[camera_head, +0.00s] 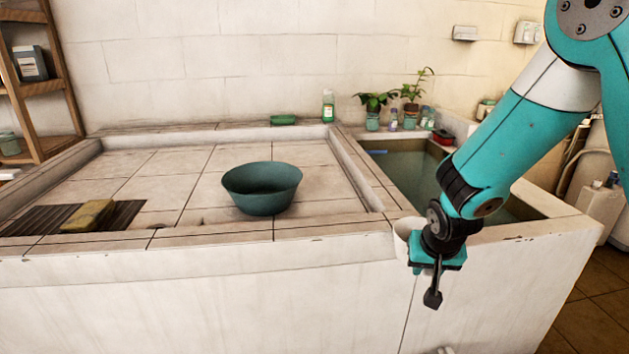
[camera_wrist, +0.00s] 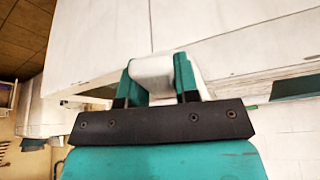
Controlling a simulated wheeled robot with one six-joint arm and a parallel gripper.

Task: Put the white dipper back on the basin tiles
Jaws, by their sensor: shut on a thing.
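The white dipper (camera_head: 403,229) shows partly beside my wrist, at the front rim of the basin; most of it is hidden behind my arm. My gripper (camera_head: 425,250) is in front of the basin's front wall, close to the rim. In the wrist view, my gripper's teal fingers (camera_wrist: 158,78) are shut on a white part of the dipper (camera_wrist: 153,68). The basin tiles (camera_head: 165,165) lie left of my gripper, inside a raised border. Whether the dipper touches the rim, I cannot tell.
A dark green bowl (camera_head: 262,190) stands on the tiles. A yellow sponge (camera_head: 88,216) lies on a dark ribbed grate (camera_head: 35,220) at the left. A water tank (camera_head: 410,172) is at the right, with plants and bottles behind it. Tiles between grate and bowl are bare.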

